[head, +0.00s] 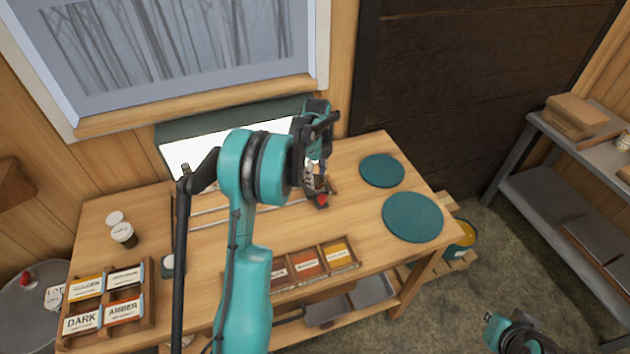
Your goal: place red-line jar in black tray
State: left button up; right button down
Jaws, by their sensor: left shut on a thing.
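My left gripper (318,192) points down over the back middle of the wooden table, with its arm crossing in front of much of the table. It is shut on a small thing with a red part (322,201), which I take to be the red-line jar. The fingers hide most of it, and I cannot tell whether it touches the surface below. I cannot make out a black tray clearly; a small dark-edged piece beside the fingertips is mostly covered. My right gripper (515,336) is low at the bottom right, away from the table; its jaws are unclear.
Two teal round mats (412,217) lie bare on the table's right. White-lidded jars (122,234) stand at the left. A label box (105,300) sits front left, and a compartment box (306,262) at the front middle. A grey shelf (570,205) stands at the right.

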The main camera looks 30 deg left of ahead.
aim_at(315, 171)
pick_arm(q)
jog(key=w+a+f, duration=0.2)
jog(key=w, duration=0.1)
jog(key=shift+a+f, duration=0.2)
jog(key=shift+f+b, duration=0.45)
jog(key=shift+f, duration=1.55)
jog(key=o, duration=1.4)
jog(key=shift+f, duration=0.1)
jog(key=shift+c, duration=0.2)
